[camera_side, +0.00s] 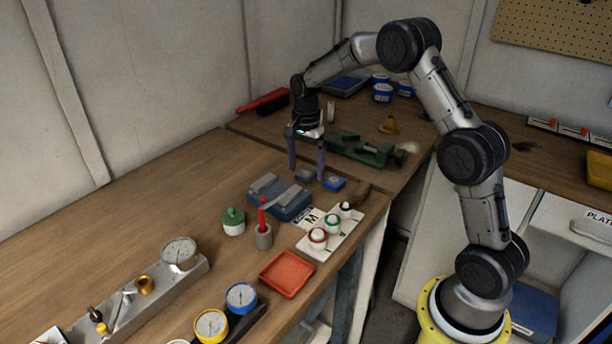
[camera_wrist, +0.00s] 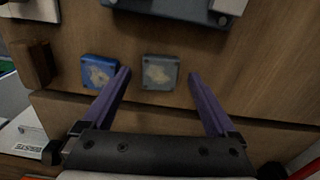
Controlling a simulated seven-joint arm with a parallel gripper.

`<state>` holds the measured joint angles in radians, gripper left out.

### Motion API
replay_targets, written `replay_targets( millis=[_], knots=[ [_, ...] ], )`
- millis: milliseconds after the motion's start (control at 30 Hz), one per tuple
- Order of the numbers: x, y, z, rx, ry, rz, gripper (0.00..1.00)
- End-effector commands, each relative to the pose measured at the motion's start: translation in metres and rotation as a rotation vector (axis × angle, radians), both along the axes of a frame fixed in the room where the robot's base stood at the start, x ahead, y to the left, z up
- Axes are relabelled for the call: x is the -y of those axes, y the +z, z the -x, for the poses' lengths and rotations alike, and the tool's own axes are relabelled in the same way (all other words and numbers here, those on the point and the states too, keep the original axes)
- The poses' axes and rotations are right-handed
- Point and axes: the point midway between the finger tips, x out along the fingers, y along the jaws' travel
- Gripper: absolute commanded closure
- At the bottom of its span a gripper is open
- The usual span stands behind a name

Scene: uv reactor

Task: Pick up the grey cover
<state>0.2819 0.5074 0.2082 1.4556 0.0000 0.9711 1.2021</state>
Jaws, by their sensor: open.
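The grey cover (camera_wrist: 160,73) is a small square piece with a pale worn patch, lying flat on the wooden bench. It also shows in the side view (camera_side: 304,176), between my two fingers. A similar blue cover (camera_wrist: 99,72) lies to its left in the wrist view; in the side view this blue cover (camera_side: 334,184) is to its right. My gripper (camera_side: 306,179) points down with its purple fingers spread and nothing held. In the wrist view the gripper (camera_wrist: 159,75) has its fingertips on either side of the grey cover, apart from it. Their exact height is unclear.
A blue-grey block with grey clamps (camera_side: 280,197) sits close by. A green vise-like tool (camera_side: 358,149) stands behind. A white board with round buttons (camera_side: 330,232), a red tray (camera_side: 287,273) and gauges (camera_side: 180,253) are nearer. The bench's left side is clear.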

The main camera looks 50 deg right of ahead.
Motion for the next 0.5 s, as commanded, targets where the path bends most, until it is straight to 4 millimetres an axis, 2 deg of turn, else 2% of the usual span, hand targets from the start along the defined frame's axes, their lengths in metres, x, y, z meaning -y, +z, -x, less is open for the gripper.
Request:
replay_targets(
  millis=[100, 333, 500],
  knots=[
    [-0.0002, -0.0073, 0.0004, -0.001, 0.000, 0.000, 0.07],
    [0.0000, -0.0077, 0.0002, 0.000, 0.000, 0.000, 0.09],
    [0.0001, -0.0074, 0.0001, 0.001, 0.000, 0.000, 0.40]
  ],
)
